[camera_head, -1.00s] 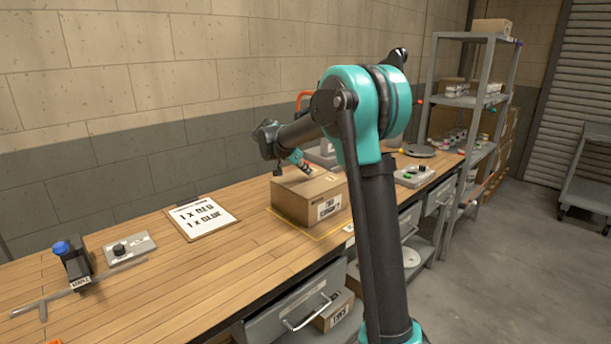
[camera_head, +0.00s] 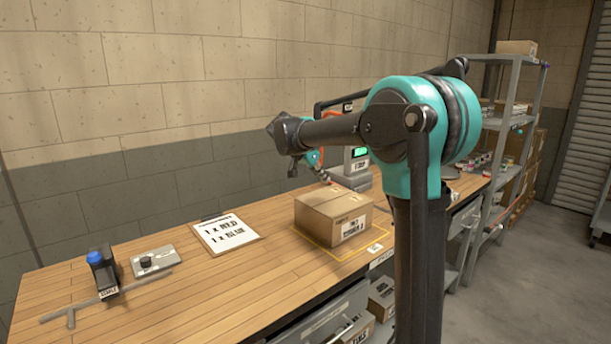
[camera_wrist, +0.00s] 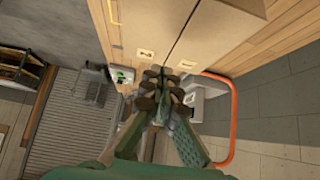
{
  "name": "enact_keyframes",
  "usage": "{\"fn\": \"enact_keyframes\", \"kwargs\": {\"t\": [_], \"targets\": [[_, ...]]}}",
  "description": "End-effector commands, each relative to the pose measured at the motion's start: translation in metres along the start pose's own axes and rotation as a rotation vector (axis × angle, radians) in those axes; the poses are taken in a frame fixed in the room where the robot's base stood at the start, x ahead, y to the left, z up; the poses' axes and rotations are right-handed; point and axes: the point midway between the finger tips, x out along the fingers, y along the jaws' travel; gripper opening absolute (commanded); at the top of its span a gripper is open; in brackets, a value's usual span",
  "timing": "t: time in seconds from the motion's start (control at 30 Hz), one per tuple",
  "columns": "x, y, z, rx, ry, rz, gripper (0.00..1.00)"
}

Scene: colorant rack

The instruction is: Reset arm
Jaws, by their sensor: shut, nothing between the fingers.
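My gripper shows in the wrist view (camera_wrist: 163,92), shut, its fingertips together with nothing between them. In the head view its tip (camera_head: 326,179) shows small behind my forearm, just above and behind the cardboard box (camera_head: 333,215). The box is closed and stands on the wooden workbench (camera_head: 190,285) inside a yellow outline. It also shows at the top of the wrist view (camera_wrist: 190,28). My arm is bent, with its forearm reaching left over the bench.
A scale with a green display (camera_head: 360,155) stands behind the box. A clipboard (camera_head: 226,232) lies left of it. A blue-topped device (camera_head: 102,270) stands at the far left. A metal shelf (camera_head: 515,125) stands at the right.

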Motion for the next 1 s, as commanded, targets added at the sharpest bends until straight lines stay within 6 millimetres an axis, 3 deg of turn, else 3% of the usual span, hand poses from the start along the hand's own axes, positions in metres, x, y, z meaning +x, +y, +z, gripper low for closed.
{"fn": "enact_keyframes", "kwargs": {"t": [0.17, 0.3, 0.5, 0.6, 0.7, 0.8, 1.0], "targets": [[0.042, 0.087, 0.052, -0.189, -0.136, -0.04, 0.0], [0.067, 0.157, 0.11, -0.349, -0.236, -0.118, 0.0], [0.088, 0.248, 0.203, -0.555, -0.323, -0.276, 0.0], [0.092, 0.283, 0.246, -0.636, -0.339, -0.354, 0.0], [0.094, 0.306, 0.278, -0.695, -0.34, -0.417, 0.0], [0.093, 0.319, 0.298, -0.732, -0.337, -0.457, 0.0], [0.093, 0.324, 0.306, -0.749, -0.334, -0.474, 0.0]]}}
